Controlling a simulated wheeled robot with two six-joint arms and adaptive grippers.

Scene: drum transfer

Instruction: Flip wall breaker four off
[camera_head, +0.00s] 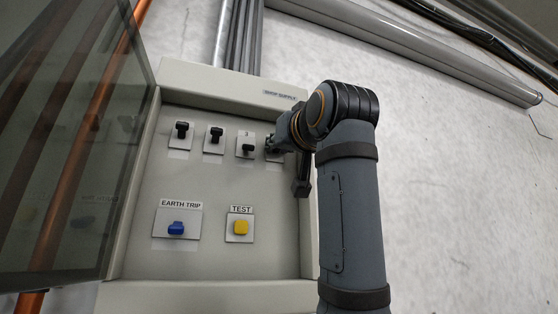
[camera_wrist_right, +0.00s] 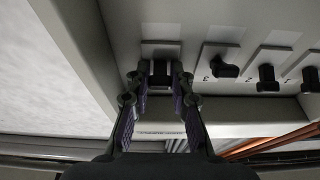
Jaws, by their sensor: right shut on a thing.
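Wall breaker four (camera_wrist_right: 160,72) is the rightmost switch of the top row in the head view and the leftmost in the wrist view. My right gripper (camera_wrist_right: 161,80) has its two fingers on either side of its black lever, shut on it. In the head view my right gripper (camera_head: 277,148) and wrist cover most of this breaker, so its lever position is hard to tell. Breaker three (camera_head: 247,148) beside it has its lever lower than those of breaker two (camera_head: 214,136) and breaker one (camera_head: 182,131). My left gripper is not in view.
The switches sit in a shallow beige wall box (camera_head: 220,292) with raised rims. Its glass door (camera_head: 70,140) stands open at left. Below the breakers are a blue earth trip switch (camera_head: 176,228) and a yellow test button (camera_head: 240,227). Pipes (camera_head: 238,38) run above.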

